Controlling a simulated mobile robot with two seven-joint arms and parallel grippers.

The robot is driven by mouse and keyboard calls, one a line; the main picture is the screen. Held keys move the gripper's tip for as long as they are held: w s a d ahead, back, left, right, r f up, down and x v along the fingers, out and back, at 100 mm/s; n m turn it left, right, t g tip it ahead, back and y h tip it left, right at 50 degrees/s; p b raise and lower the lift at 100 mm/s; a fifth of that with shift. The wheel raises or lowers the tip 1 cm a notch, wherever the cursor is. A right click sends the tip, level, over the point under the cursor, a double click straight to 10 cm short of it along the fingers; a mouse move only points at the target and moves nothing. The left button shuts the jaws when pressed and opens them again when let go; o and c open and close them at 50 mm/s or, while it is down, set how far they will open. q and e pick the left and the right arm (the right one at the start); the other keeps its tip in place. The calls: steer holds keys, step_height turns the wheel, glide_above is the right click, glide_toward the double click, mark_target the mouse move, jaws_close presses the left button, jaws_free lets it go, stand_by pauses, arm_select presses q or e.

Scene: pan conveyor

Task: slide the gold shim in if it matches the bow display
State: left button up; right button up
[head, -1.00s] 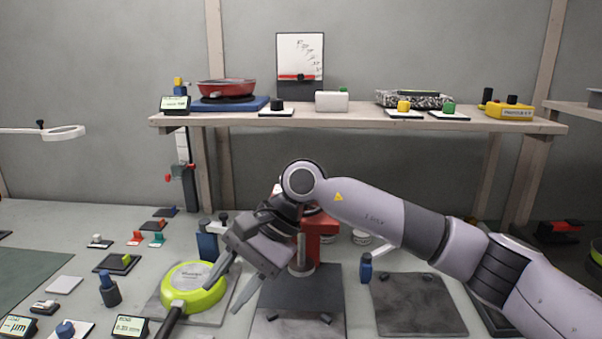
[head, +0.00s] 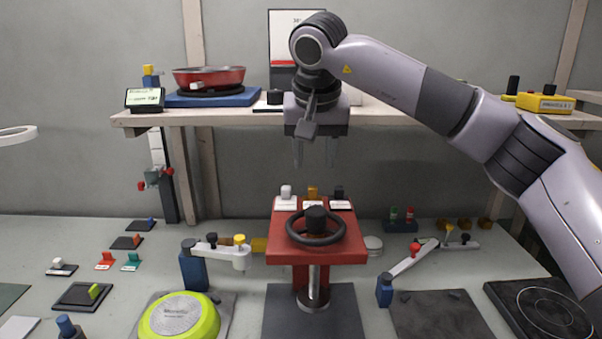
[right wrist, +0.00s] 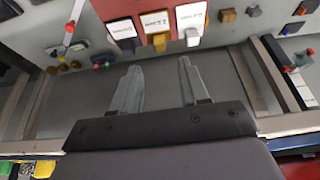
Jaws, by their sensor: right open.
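A gold-orange tab, likely the gold shim (head: 312,191), sits in the middle of a row on top of the red press (head: 285,230), between a white tab (head: 286,191) and a black tab (head: 339,192). It also shows in the right wrist view (right wrist: 158,42). My right gripper (head: 315,158) is open and empty, pointing down above and behind this row, in front of the shelf; its fingers show in the right wrist view (right wrist: 160,70). A small display (head: 145,98) stands on the shelf at left; its text is unreadable and I cannot tell whether it gives bow. My left gripper is out of view.
A black handwheel (head: 315,228) stands at the front of the press. A green pan (head: 180,318) lies face down at lower left. The shelf (head: 220,117) holds a red pan (head: 208,77) and a yellow box (head: 545,103). A dark hotplate (head: 543,308) is at lower right.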

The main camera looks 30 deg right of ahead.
mark_target(313, 187)
steer(key=shift+w+f, duration=0.15)
steer(key=shift+f, duration=0.1)
steer(key=shift+x, duration=3.15)
steer(key=shift+f, duration=0.1)
jaws_close()
